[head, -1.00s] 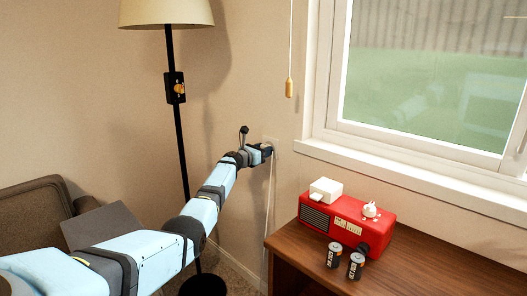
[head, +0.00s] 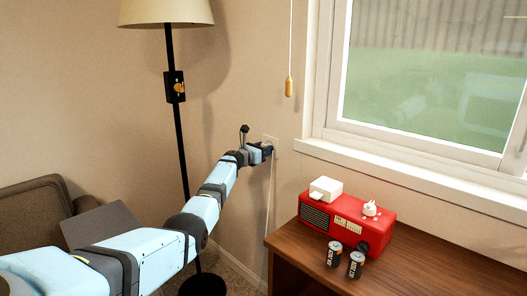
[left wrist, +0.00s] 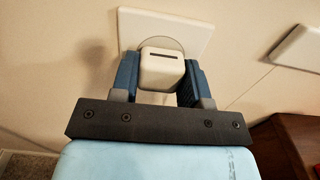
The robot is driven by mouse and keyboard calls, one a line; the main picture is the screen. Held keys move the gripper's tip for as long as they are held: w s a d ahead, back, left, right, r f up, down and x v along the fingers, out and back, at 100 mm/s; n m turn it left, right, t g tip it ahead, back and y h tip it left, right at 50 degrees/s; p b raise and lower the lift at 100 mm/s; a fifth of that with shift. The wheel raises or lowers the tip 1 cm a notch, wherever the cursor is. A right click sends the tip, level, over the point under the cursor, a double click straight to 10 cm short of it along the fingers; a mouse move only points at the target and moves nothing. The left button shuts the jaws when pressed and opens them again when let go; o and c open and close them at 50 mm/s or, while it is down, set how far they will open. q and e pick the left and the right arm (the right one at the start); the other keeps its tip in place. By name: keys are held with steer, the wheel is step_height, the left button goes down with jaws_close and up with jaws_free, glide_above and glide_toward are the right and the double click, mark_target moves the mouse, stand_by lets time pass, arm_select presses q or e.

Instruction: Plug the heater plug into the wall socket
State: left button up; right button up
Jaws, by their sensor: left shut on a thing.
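The white heater plug (left wrist: 162,72) is between the two blue fingers of my left gripper (left wrist: 160,82), which is shut on it. The plug is in front of the round recess of the wall socket (left wrist: 198,28), a white plate on the wall. It overlaps the recess in this view; I cannot tell how deep it sits. In the head view my left gripper (head: 266,150) is at the wall, over the lower part of the socket plate (head: 271,140). The plug is hidden there. A thin pale cord (head: 269,195) hangs down the wall below. My right gripper is not in view.
A floor lamp pole (head: 179,135) rises left of the gripper. A pull cord (head: 289,86) hangs by the window.

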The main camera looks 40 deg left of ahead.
arm_select(q)
steer(key=shift+w+b, duration=0.2)
steer(key=shift+b, duration=0.1)
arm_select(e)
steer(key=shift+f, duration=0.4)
arm_select(q)
steer(key=o, duration=1)
steer(key=shift+c, duration=0.2)
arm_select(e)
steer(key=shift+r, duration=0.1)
arm_select(q)
steer(key=shift+s+p, duration=0.2)
steer(key=shift+p, duration=0.1)
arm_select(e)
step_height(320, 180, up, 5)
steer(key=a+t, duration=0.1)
arm_select(q)
steer(key=s+a+p, duration=0.1)
steer(key=s+p, duration=0.4)
steer(key=s, duration=0.8)
steer(key=shift+s, duration=0.15)
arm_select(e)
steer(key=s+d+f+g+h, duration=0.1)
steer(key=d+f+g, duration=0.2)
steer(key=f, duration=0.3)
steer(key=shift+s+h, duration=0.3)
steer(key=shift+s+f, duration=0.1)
